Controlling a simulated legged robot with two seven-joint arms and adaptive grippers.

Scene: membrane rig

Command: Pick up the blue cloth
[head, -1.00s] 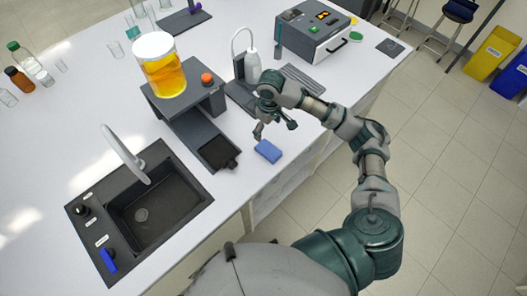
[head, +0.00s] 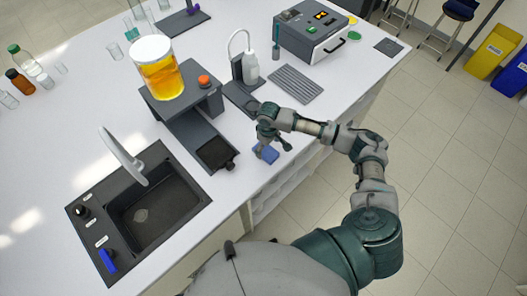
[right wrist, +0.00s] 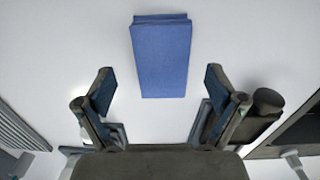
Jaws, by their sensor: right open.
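The blue cloth (head: 268,155) is a folded block on the white bench near its front edge, right of the sink in the head view. In the right wrist view the cloth (right wrist: 161,56) lies flat ahead of the fingers, centred between them. My right gripper (head: 271,151) is above the cloth and partly covers it in the head view. In the right wrist view the right gripper (right wrist: 158,90) is open, with its two fingers apart and nothing between them. My left gripper is not in view.
A black sink (head: 140,210) with a grey tap stands left. A dark stand (head: 190,105) holds a jar of yellow liquid, with a black tray (head: 216,153) in front. A ribbed grey mat (head: 295,84) and an instrument (head: 312,32) are behind. Bench around the cloth is clear.

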